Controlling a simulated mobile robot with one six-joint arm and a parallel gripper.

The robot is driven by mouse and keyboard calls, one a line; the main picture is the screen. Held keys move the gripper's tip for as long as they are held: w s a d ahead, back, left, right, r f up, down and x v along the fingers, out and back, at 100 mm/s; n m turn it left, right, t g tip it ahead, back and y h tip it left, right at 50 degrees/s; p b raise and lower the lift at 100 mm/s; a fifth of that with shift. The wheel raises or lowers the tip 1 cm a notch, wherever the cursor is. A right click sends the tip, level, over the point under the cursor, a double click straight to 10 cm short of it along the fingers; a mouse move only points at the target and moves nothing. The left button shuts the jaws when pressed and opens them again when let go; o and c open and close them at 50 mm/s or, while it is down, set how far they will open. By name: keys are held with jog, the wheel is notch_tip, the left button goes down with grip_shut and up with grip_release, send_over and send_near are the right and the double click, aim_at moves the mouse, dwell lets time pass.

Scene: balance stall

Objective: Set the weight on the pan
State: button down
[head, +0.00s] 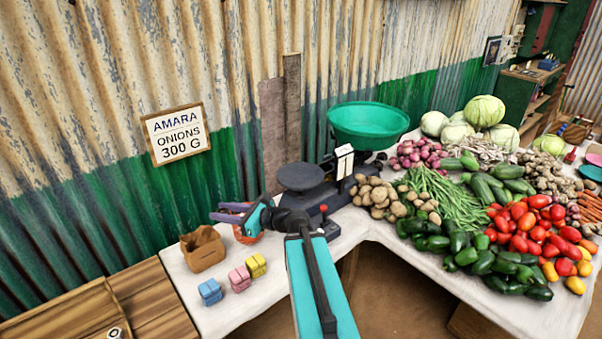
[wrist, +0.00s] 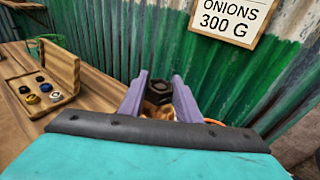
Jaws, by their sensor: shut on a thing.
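My gripper (head: 232,213) has purple fingers and hangs over the left part of the white-covered table, left of the balance (head: 325,195). In the wrist view my gripper (wrist: 158,80) is shut on a small dark weight (wrist: 157,96), held between the fingertips. The weight cannot be made out in the head view. The balance has a flat round black pan (head: 300,176) on its left, nearer my gripper, with nothing visible on it. A green bowl-shaped pan (head: 368,122) sits on its right side; its visible inside looks empty.
Potatoes (head: 380,196) crowd the balance's right. An open wooden case (wrist: 62,105) with several weights shows in the wrist view. A sign (head: 176,135) hangs on the corrugated wall.

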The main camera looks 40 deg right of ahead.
jog(key=s+d+r+m+h, duration=0.1)
jog(key=s+d+m+h, duration=0.1)
jog(key=d, duration=0.7)
jog(key=s+d+r+m+t+h+p, duration=0.1)
jog(key=s+d+m+h, duration=0.2)
jog(key=d, duration=0.6)
jog(key=s+d+m+t+h+p, duration=0.1)
jog(key=s+d+m+h, duration=0.1)
jog(key=d+h, duration=0.3)
jog(key=d, duration=0.4)
jog(key=shift+s+r, duration=0.25)
jog(key=shift+r, duration=0.15)
